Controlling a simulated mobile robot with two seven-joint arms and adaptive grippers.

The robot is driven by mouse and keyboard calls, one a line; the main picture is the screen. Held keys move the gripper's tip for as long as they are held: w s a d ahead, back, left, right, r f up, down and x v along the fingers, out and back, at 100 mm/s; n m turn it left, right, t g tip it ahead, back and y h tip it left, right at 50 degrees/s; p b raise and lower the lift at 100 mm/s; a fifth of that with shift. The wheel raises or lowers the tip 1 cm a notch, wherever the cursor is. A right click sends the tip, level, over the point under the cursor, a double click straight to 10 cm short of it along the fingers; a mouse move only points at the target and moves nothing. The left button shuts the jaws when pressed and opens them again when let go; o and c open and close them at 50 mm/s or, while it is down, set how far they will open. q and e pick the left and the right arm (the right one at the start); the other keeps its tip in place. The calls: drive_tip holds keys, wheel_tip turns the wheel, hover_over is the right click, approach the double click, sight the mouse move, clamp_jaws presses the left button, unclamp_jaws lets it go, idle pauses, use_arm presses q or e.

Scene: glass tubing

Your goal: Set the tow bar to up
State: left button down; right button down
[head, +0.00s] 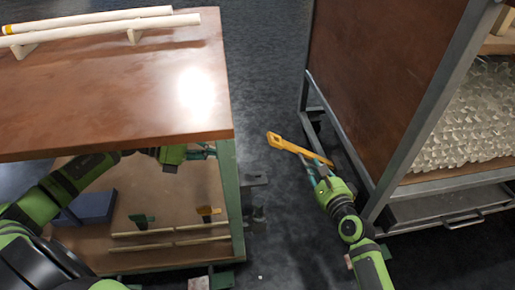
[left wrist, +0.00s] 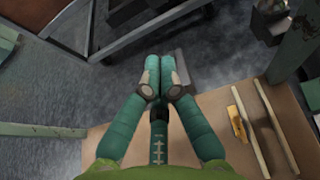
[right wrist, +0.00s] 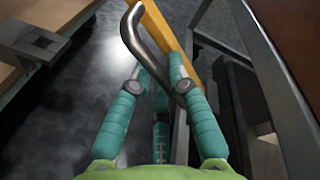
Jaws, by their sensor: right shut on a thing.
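The tow bar (head: 300,149) is a yellow-orange bar with a loop at its far end. It slants out beside the wheeled cart's lower frame in the head view, and part of it shows at the top of the right wrist view (right wrist: 163,27). A bent grey metal handle (right wrist: 142,43) lies along it. My right gripper (head: 316,172) is shut at the bar's near end; in the right wrist view its fingers (right wrist: 158,75) are around the handle. The bar's joint to the cart is hidden. My left gripper (left wrist: 154,78) is shut and empty, beneath the tabletop.
The cart (head: 385,150) on the right has a brown side panel, a grey frame, glass pieces (head: 470,115) and a drawer (head: 450,208). The wooden table (head: 110,90) on the left bears pale rods; its lower shelf holds a blue box (head: 90,207). Dark floor lies between.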

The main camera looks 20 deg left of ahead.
drive_tip(key=shift+w+r, duration=0.1)
drive_tip(key=shift+r, duration=0.05)
use_arm(q)
drive_tip(key=w+d, duration=0.6)
drive_tip(key=d, duration=0.3)
drive_tip(key=shift+d, duration=0.1)
drive_tip(key=shift+w+d+r, duration=0.3)
drive_tip(key=shift+d+r, duration=0.1)
drive_tip(key=shift+r, duration=0.35)
use_arm(e)
drive_tip(key=c, duration=1.2)
unclamp_jaws()
drive_tip(key=shift+o, duration=0.2)
